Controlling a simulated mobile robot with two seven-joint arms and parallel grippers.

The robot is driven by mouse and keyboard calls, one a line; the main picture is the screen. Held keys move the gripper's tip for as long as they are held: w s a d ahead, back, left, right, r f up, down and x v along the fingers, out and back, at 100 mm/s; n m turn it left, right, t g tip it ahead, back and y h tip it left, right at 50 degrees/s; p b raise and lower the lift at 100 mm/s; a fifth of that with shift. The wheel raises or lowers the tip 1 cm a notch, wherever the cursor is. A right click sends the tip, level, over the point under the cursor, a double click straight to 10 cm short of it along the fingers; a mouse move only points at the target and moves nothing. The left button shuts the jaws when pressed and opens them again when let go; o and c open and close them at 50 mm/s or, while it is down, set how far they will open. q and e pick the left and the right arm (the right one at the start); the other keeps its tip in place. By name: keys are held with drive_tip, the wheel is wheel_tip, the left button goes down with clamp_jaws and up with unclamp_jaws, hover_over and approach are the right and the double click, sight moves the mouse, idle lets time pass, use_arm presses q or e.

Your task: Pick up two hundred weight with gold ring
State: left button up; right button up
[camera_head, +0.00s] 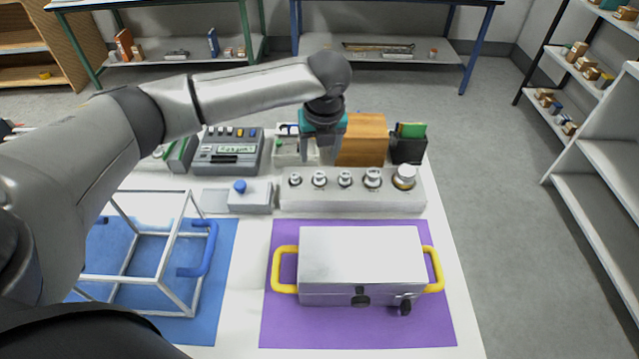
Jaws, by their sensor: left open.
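Several silver knobbed weights stand in a row in a grey block (350,202) near the middle of the table. They run from a small one (295,180) at the left, through middle ones (345,179) and (373,178), to the largest (404,177) at the right end. My left gripper (322,160) points down, open, behind the block, in front of a white bin and a wooden box. It appears apart from the weights. My right gripper is not in view.
A silver case (362,255) with yellow handles sits on a purple mat (285,325). A white frame (160,235) with blue handles stands on a blue mat at left. Behind are a wooden box (362,140), a black holder (408,150) and a grey device (228,150).

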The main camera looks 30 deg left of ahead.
sight(319, 174)
use_arm(q)
drive_tip(key=shift+d+b+x, duration=0.15)
drive_tip(key=shift+b+x, duration=0.3)
drive_tip(key=shift+x, duration=1.65)
drive_tip(key=shift+d+b+x, duration=0.15)
drive_tip(key=shift+b+x, duration=0.3)
drive_tip(key=shift+x, duration=1.7)
drive_tip(key=shift+c, duration=0.4)
clamp_jaws()
